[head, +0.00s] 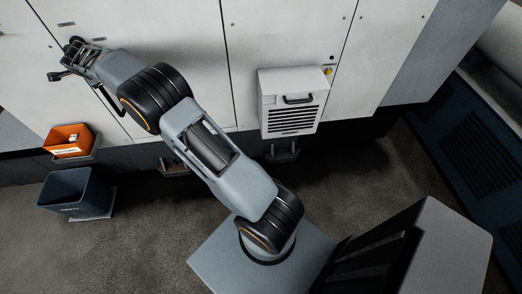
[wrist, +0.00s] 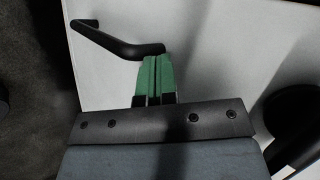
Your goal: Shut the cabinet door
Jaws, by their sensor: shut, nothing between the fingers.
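The cabinet door is a white panel (wrist: 225,45) that fills much of the wrist view, with dark floor beyond its left edge. A bent black handle (wrist: 115,40) stands out from it. My gripper (wrist: 155,62) is shut, its green finger pads together with nothing between them. The fingertips are at the handle's right end; I cannot tell whether they touch it. In the head view my gripper (head: 72,62) is at the upper left, in front of the white panels, and its fingers are hard to make out. How far the door stands open is unclear.
An orange bin (head: 68,142) with a small item inside and a dark bin (head: 75,195) are at the left below my arm. A white vented box with a handle (head: 290,98) protrudes from the wall right of my arm. Open floor (head: 160,225) lies in front.

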